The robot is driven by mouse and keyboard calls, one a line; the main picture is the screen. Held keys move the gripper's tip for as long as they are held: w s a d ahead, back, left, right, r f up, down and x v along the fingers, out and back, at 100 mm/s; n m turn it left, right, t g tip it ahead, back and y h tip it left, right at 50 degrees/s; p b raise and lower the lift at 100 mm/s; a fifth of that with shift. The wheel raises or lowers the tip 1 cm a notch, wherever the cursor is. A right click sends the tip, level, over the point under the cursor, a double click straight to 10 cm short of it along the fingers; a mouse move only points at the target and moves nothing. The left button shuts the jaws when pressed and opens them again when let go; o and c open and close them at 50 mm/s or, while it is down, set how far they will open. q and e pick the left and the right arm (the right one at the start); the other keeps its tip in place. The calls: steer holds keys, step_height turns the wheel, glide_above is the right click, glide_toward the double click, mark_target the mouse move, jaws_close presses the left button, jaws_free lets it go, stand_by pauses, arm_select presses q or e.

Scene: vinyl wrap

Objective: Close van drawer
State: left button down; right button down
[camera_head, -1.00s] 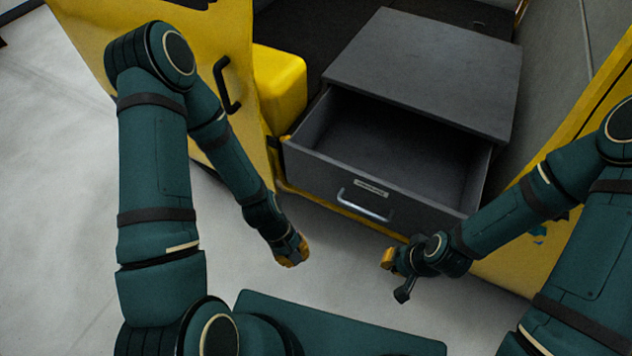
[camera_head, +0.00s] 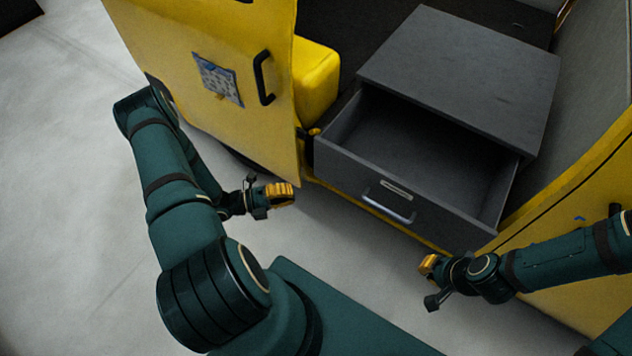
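A dark grey drawer (camera_head: 352,176) stands pulled out of its grey cabinet (camera_head: 465,75) in the yellow van, and its inside looks empty. A metal handle (camera_head: 388,206) is on its front, below a small label. My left gripper (camera_head: 285,194), with yellow fingers, is left of the drawer front and apart from it. My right gripper (camera_head: 428,268) is in front of and below the drawer's near right corner, also apart from it. Neither gripper visibly holds anything. The fingers are too small to tell whether they are open.
A yellow van door (camera_head: 205,45) with a black handle (camera_head: 263,78) stands open left of the drawer. A yellow box-like part (camera_head: 316,80) sits between door and drawer. A yellow van panel (camera_head: 575,195) borders the right. The grey floor (camera_head: 60,170) in front is clear.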

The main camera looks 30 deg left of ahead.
mark_target(342, 176)
arm_select(q)
steer(key=x, duration=0.4)
steer(key=w+a+x, duration=0.1)
steer(key=x, duration=0.7)
steer(key=shift+w+a, duration=0.25)
steer(key=shift+w, duration=0.4)
arm_select(e)
steer(key=shift+f, duration=0.1)
arm_select(q)
steer(key=shift+w+a, duration=0.1)
